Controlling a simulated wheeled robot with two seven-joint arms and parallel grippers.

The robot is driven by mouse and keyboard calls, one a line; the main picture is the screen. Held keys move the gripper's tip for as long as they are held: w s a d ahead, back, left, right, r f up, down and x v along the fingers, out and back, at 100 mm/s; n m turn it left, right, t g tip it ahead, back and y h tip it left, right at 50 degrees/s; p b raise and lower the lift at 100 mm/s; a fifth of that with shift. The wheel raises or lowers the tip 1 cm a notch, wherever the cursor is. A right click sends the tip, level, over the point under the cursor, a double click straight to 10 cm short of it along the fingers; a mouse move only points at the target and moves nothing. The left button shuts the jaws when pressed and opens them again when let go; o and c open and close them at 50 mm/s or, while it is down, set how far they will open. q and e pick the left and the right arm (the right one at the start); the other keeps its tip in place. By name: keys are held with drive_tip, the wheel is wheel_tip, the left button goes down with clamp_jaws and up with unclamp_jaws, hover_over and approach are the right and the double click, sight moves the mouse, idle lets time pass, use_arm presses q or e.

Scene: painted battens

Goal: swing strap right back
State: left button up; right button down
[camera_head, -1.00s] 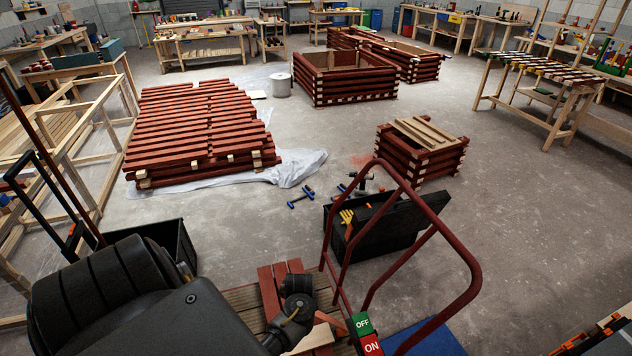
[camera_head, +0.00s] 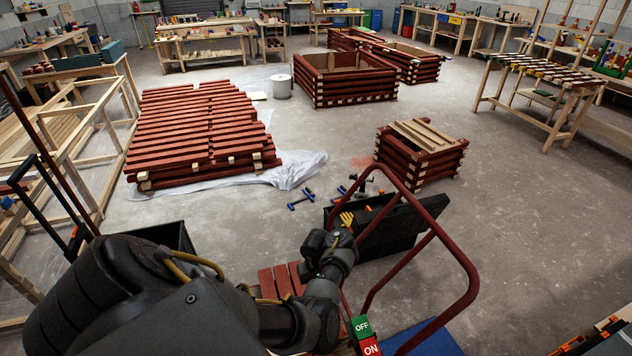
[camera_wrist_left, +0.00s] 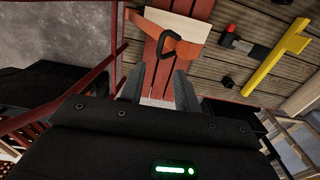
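In the left wrist view an orange strap (camera_wrist_left: 186,47) with a black loop (camera_wrist_left: 171,34) runs across red-painted battens (camera_wrist_left: 157,62) and a pale wood piece (camera_wrist_left: 198,28). My left gripper (camera_wrist_left: 160,88) has its two fingers apart, with nothing seen held between them. The strap lies just beyond the fingertips; I cannot tell if they touch it. In the head view my left arm comes in from the left and hides the strap; the red battens (camera_head: 280,280) show behind the arm. The fingertips cannot be made out there. My right gripper is not in view.
A yellow tool (camera_wrist_left: 276,60) and a red and black item (camera_wrist_left: 236,42) lie on the plank deck. A dark red tube rail (camera_head: 466,270) arches at the right, with an ON/OFF switch (camera_head: 366,335). An open black toolbox (camera_head: 388,230) stands beyond.

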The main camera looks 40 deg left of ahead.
use_arm(q)
wheel_tip(320, 180, down, 9)
drive_tip(key=b, duration=0.4)
drive_tip(key=shift+b, duration=0.4)
drive_tip(key=shift+f, duration=0.7)
clamp_jaws()
